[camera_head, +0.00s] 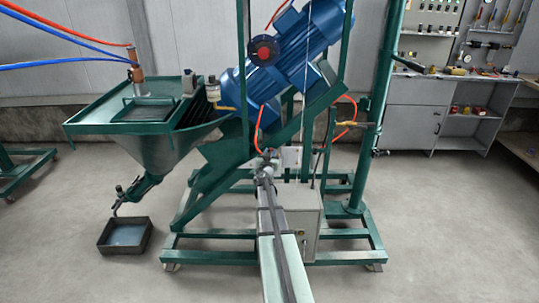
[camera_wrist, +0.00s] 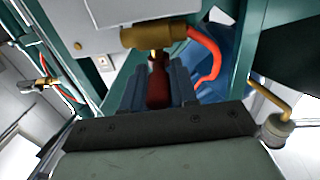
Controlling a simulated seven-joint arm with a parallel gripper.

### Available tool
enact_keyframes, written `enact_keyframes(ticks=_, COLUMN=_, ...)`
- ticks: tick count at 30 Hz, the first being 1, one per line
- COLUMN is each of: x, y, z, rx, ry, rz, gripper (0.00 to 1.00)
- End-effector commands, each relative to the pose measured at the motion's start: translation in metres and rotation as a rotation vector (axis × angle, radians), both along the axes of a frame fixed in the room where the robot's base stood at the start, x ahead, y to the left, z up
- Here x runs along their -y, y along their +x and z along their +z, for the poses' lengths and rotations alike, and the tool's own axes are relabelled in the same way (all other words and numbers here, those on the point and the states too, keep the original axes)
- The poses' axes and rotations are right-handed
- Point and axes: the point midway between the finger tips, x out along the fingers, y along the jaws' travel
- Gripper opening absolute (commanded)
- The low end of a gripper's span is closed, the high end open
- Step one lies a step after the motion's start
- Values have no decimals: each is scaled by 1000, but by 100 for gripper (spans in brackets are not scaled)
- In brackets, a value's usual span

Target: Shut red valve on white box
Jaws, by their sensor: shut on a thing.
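In the wrist view, the red valve handle (camera_wrist: 157,88) lies between the two dark fingers of my gripper (camera_wrist: 158,72), which is shut on it. The handle joins a brass valve body (camera_wrist: 160,36) just beyond the fingertips. The white box (camera_wrist: 95,40) is behind and above the valve in that view. In the head view, an off-white box (camera_head: 305,222) stands low in the green frame. My gripper (camera_head: 264,166) is near its top left there, and the valve is too small and covered to make out clearly.
A red hose (camera_wrist: 213,55) curves from the brass body close to the right finger. Green frame bars (camera_head: 325,195) and blue motors (camera_head: 290,50) crowd the area. A green hopper (camera_head: 150,150) is at left, above a dark tray (camera_head: 106,246). The floor in front is open.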

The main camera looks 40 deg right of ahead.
Motion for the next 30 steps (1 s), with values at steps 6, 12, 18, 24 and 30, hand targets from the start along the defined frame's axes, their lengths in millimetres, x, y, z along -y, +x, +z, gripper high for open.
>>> enact_keyframes(ticks=6, x=1, y=1, z=1, rx=1, ry=-2, rz=15, gripper=0)
enact_keyframes(ticks=12, x=1, y=1, z=1, rx=1, ry=-3, rz=18, gripper=0)
enact_keyframes(ticks=18, x=1, y=1, z=1, rx=1, ry=-3, rz=17, gripper=0)
enact_keyframes(ticks=24, x=1, y=1, z=1, rx=1, ry=-3, rz=17, gripper=46)
enact_keyframes(ticks=30, x=1, y=0, z=1, rx=1, ry=-2, rz=17, gripper=49)
